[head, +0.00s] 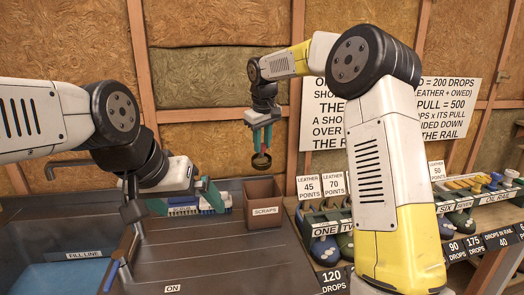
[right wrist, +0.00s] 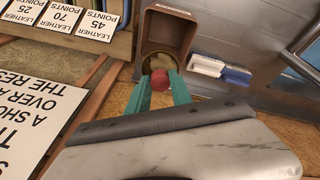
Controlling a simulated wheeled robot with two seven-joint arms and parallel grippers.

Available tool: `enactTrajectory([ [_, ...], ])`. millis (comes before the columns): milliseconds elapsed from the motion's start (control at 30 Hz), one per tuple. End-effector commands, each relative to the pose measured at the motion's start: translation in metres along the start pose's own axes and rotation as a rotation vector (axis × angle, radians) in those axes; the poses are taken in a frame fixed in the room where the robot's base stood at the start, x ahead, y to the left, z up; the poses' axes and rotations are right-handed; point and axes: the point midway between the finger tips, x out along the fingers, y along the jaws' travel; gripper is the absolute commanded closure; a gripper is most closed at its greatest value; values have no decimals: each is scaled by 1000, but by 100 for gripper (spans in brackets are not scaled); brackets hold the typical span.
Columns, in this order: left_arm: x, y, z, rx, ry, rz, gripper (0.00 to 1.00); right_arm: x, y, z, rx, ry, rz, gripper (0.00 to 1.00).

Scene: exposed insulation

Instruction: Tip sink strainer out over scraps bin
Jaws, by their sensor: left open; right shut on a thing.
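My right gripper (head: 262,136) points down and is shut on the sink strainer (head: 261,161), a small dark, brass-rimmed cup. In the right wrist view, the teal fingertips (right wrist: 162,88) close on its red knob, with the brassy strainer (right wrist: 159,63) just beyond. The strainer hangs above the brown scraps bin (head: 264,217), apart from it. The bin's open mouth (right wrist: 147,37) shows behind the strainer in the right wrist view. I cannot tell the strainer's exact tilt or contents. My left gripper (head: 186,204) is open and empty over the counter, left of the bin.
A blue-and-white brush (head: 184,211) lies on the counter behind my left gripper, left of the bin. The sink basin (head: 60,270) is at the lower left. The counter's front middle is clear.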

Motion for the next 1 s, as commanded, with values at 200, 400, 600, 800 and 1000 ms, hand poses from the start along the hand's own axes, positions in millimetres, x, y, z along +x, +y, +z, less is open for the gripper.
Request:
enactTrajectory([
  [200, 0, 0, 0, 0, 0, 0, 0, -2, -3, 4, -1, 49, 33, 100],
  [400, 0, 0, 0, 0, 0, 0, 0, -2, -5, 8, 0, 88, 60, 100],
  [600, 0, 0, 0, 0, 0, 0, 0, -1, -8, 12, -2, 150, 102, 100],
  [800, 0, 0, 0, 0, 0, 0, 0, -1, -10, 15, -2, 185, 125, 100],
  [1000, 0, 0, 0, 0, 0, 0, 0, 0, -14, 20, -3, 254, 171, 100],
])
